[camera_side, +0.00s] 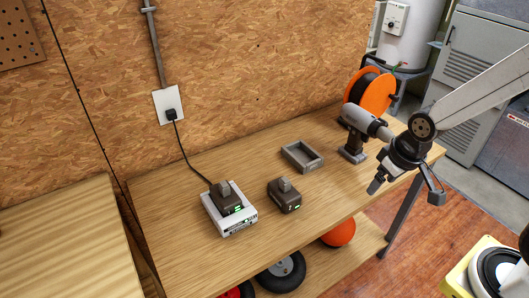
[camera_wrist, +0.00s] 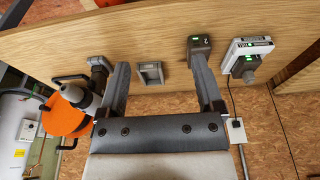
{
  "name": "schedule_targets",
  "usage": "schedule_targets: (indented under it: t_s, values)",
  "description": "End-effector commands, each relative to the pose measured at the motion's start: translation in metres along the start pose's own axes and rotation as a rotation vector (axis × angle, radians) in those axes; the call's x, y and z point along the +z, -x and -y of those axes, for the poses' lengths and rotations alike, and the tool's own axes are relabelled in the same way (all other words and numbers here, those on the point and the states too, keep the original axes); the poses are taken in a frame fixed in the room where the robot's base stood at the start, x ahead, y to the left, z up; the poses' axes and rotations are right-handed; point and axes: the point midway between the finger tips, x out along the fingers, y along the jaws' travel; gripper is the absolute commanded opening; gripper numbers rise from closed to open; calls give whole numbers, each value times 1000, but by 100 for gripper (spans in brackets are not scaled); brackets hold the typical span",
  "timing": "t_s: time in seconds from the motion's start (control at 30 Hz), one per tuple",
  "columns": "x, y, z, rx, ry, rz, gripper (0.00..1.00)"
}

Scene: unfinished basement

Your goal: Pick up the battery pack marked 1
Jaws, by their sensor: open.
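A dark battery pack (camera_side: 285,195) with a green light stands loose on the bench; it also shows in the wrist view (camera_wrist: 201,43), beyond the tip of my right finger. A second dark battery pack (camera_side: 227,198) sits in the white charger (camera_side: 234,226), left of the loose one in the side view. The wrist view shows this second pack too (camera_wrist: 243,67). Small marks on the packs are too small to read surely. My gripper (camera_side: 406,190) is open and empty, at the right, off the bench's front edge. Its spread fingers (camera_wrist: 159,62) show in the wrist view.
A grey open tray (camera_side: 302,163) lies behind the loose pack. A drill (camera_side: 357,133) stands upright near the gripper, with an orange reel (camera_side: 377,92) behind it. The charger's cord (camera_side: 190,160) runs to a wall outlet (camera_side: 168,104). The bench front (camera_side: 275,240) is clear.

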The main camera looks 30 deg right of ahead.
Motion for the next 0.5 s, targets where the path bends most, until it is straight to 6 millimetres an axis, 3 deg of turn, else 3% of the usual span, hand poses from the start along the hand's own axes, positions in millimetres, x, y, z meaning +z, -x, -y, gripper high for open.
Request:
schedule_targets:
  t_s: [0.27,0.5]
  values:
    - [-1,0,0,-1,-5,1,85]
    - [-16,-6,5,-23,-95,36,85]
